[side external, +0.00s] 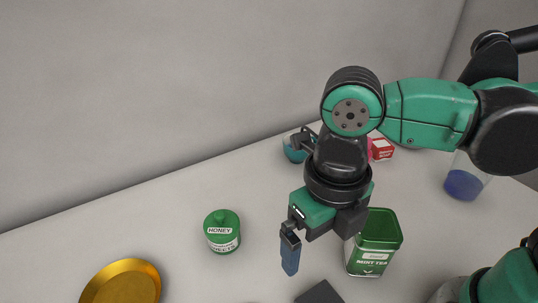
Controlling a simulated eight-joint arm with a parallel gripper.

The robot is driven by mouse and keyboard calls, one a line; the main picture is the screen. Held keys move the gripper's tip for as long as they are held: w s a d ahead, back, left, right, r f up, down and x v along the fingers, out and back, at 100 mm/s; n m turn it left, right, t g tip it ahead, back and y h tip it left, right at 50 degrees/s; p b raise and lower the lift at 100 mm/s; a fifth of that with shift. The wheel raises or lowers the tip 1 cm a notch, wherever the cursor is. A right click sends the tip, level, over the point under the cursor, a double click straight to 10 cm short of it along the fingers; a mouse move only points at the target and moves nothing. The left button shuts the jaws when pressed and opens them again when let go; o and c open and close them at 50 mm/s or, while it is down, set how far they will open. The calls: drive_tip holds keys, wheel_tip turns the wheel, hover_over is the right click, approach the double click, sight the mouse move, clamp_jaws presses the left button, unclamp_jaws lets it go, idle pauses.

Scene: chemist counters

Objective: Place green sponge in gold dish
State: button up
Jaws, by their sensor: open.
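The gold dish (122,283) is a shiny round dish at the lower left, cut off by the bottom edge of the picture. I cannot see a green sponge in this view. My gripper (303,250) points down at the lower middle, to the right of the gold dish and well apart from it. It is open, with one blue-tipped finger clearly visible. The other fingertip is not clear, and nothing shows held in the jaws.
A green mint tea tin (373,245) stands close right of the gripper. A dark block (320,293) is at the bottom edge. A red box (381,149) and a blue-filled glass (463,182) stand farther back.

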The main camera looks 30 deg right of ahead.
sight(310, 289)
wheel_tip(310, 289, down, 13)
drive_tip(key=shift+r, duration=0.1)
idle(0.6)
drive_tip(key=c, duration=1.2)
drive_tip(key=shift+r, duration=0.15)
